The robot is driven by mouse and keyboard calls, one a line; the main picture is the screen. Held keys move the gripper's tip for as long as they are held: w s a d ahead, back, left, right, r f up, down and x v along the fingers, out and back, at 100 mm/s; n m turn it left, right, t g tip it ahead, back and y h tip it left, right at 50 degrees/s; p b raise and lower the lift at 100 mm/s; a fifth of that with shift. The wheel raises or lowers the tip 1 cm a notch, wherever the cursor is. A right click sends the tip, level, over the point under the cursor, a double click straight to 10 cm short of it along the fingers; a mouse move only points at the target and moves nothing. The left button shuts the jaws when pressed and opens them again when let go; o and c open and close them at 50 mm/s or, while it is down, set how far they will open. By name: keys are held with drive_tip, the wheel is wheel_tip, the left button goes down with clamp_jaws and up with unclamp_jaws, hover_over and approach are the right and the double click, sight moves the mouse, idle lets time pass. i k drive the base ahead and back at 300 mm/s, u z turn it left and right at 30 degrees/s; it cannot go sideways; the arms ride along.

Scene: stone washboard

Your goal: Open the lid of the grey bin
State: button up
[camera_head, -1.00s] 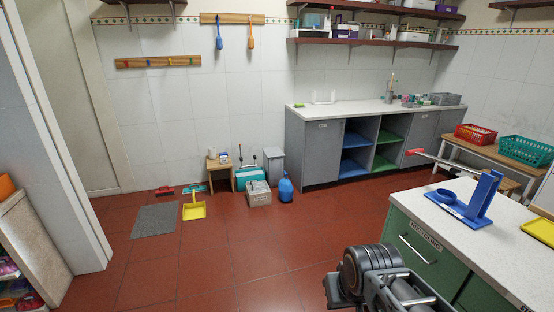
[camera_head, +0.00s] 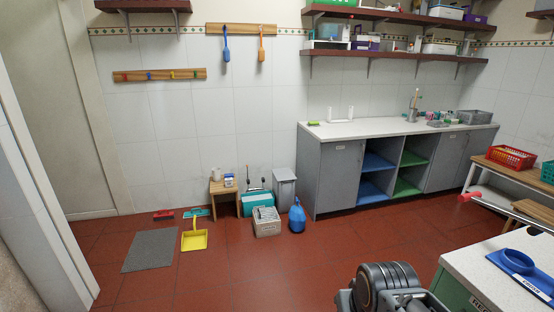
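The grey bin (camera_head: 284,192) stands on the floor against the tiled wall, just left of the grey counter unit. Its lid (camera_head: 285,174) looks closed. A blue rounded container stands in front of its right side, and a teal box stands at its left. Part of my own arm shows at the bottom edge, right of centre, well short of the bin. My gripper's fingers are not visible.
The blue container (camera_head: 297,216), a grey crate (camera_head: 267,223) and the teal box (camera_head: 258,200) crowd the bin. A yellow dustpan (camera_head: 194,236) and grey mat (camera_head: 150,250) lie left. A white-topped counter (camera_head: 500,262) is close at right. The red floor ahead is clear.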

sight(282, 174)
drive_tip(key=i, duration=4.7)
drive_tip(key=u, duration=0.05)
